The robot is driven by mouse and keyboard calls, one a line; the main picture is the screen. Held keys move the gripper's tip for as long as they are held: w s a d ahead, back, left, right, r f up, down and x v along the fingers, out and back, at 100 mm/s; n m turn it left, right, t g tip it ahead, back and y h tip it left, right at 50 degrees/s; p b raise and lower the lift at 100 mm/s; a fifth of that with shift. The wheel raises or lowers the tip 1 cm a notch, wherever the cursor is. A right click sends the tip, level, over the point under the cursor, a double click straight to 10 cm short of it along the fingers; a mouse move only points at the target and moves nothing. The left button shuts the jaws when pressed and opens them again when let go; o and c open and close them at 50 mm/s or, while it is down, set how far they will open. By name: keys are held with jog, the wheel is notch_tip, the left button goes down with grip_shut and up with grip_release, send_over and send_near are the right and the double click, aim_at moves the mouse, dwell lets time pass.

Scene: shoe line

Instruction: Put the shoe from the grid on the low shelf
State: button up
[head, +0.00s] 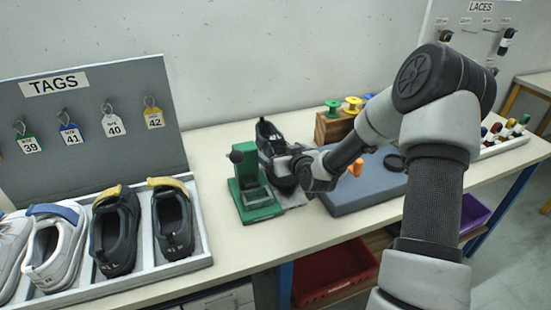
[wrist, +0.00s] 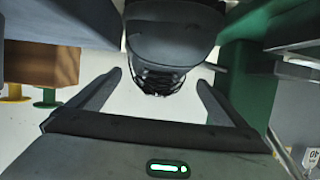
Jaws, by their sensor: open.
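A dark shoe (head: 268,134) stands on the table just right of a green press-like device (head: 250,186). In the wrist view the dark shoe (wrist: 170,42) comes in from the top, its laced part between the fingers. My gripper (wrist: 160,80) is open, with a finger on each side of the shoe and light gaps beside it. In the head view my wrist hides part of the shoe. A grey flat piece (head: 293,196) shows below the shoe; I cannot tell if it is the grid. Under the table, a brown low shelf (head: 377,241) shows in part.
A tray (head: 207,252) of several shoes lies at left below the TAGS board (head: 90,95). A blue-grey mat (head: 350,200), a wooden block (head: 330,128) with spools and a rack of bottles (head: 505,146) stand right. Red (head: 330,272) and purple (head: 473,213) bins are underneath.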

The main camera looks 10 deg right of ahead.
jog(key=shift+x, duration=2.7)
